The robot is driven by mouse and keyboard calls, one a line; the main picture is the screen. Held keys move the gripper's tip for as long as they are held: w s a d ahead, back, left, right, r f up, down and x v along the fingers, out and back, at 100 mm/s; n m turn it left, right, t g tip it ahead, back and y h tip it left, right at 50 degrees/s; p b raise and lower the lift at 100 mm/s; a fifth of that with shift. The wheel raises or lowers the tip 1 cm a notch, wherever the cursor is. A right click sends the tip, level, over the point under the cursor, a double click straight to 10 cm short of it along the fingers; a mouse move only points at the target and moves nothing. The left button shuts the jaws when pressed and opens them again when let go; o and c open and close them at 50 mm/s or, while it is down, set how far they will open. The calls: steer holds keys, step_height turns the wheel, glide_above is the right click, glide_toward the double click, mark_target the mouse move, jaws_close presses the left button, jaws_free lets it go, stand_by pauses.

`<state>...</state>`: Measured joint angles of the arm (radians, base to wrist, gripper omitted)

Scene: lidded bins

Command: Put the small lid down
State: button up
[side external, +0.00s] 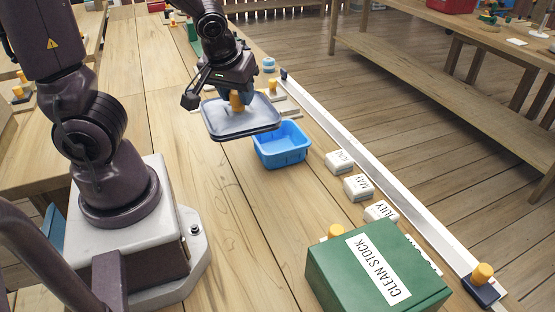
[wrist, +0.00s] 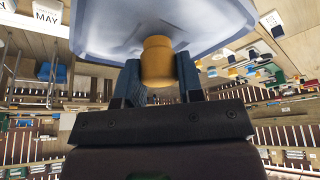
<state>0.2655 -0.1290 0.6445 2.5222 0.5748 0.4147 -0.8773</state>
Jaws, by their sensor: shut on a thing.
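The small lid (side external: 240,122) is a translucent grey-blue tray-like lid with an orange knob (side external: 237,101). My gripper (side external: 238,93) is shut on that knob and holds the lid above the table, up and left of the blue bin. In the wrist view the orange knob (wrist: 158,60) sits between my fingers, and the lid's pale face (wrist: 110,30) fills the top of the picture. The blue bin (side external: 283,153) stands open on the table just below and right of the lid; no contents show in it.
A green box labelled CLEAN STOCK (side external: 378,270) stands at the front right. Several white labelled blocks (side external: 357,187) line the table's right side by a white rail (side external: 350,155). Another orange-knobbed lid (side external: 275,93) lies behind the held lid. The wooden table (side external: 240,220) is clear in front of the bin.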

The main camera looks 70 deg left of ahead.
mark_target(274, 109)
steer(key=w+d+m, duration=0.1)
steer(key=w+d, duration=0.1)
steer(key=w, duration=0.1)
steer(key=w+d+m, duration=0.1)
steer(key=w+d, duration=0.1)
steer(key=shift+r+m+t+h, duration=0.3)
steer(key=shift+r+h, duration=0.05)
steer(key=shift+h, duration=0.05)
steer(key=w+d+f+m+h, duration=0.1)
steer(key=w+d+f+m, duration=0.15)
steer(key=d, duration=0.45)
steer(key=w+d+f+m+h, duration=0.1)
steer(key=w+d+f+m, duration=0.1)
steer(key=w+d+m, duration=0.3)
steer(key=shift+s+a+f+m+h, duration=0.45)
steer(key=shift+s+f, duration=0.35)
steer(key=shift+f, duration=1.7)
steer(key=shift+s+a+f+m+h, duration=0.2)
steer(key=shift+s+a+f+m, duration=0.5)
steer(key=shift+f, duration=1.85)
steer(key=shift+s+a+f+m+h, duration=0.35)
steer(key=shift+s+f, duration=0.6)
steer(key=shift+f, duration=1.55)
steer(key=shift+f, duration=0.15)
